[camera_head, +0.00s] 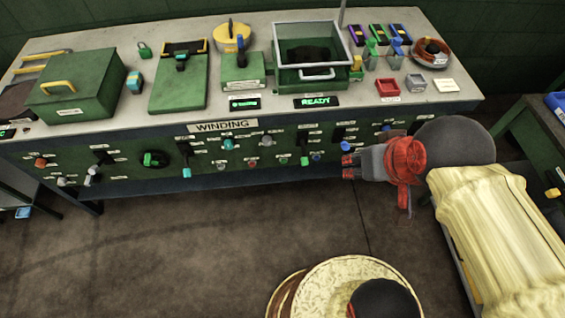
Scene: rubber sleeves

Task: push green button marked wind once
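The green front panel (125,171) below the bench top bears a white sign (222,125) reading WINDING. Small green controls sit on it: one (284,161) right of centre and another (304,160) just right of that. A larger green round control (153,158) is at the left. The small labels are too small to read, so I cannot tell which is marked wind. My gripper (347,167), grey with a red wrist, is in front of the panel's right part, pointing left, to the right of the small green controls. Its fingers are too small to tell open from shut. It hides part of the panel.
A lit READY display (316,102) and a smaller lit display (244,103) stand at the bench's front edge. The bench top (420,101) holds boxes and tools.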

